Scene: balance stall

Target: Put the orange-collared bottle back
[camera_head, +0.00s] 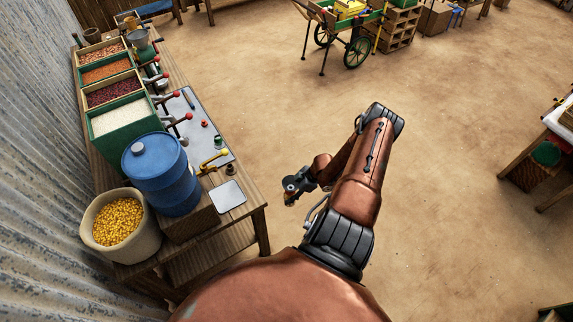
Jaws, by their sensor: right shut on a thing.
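My right gripper (291,193) is in the air over the dirt floor, to the right of the wooden stall table (248,196). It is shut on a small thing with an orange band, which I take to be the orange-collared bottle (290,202). The gripper and the steep view hide most of it. The held thing is clear of the table's right edge. My left gripper is not in view.
Grain bins (119,116) stand behind. A green cart (355,48) stands far off. Open floor lies between.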

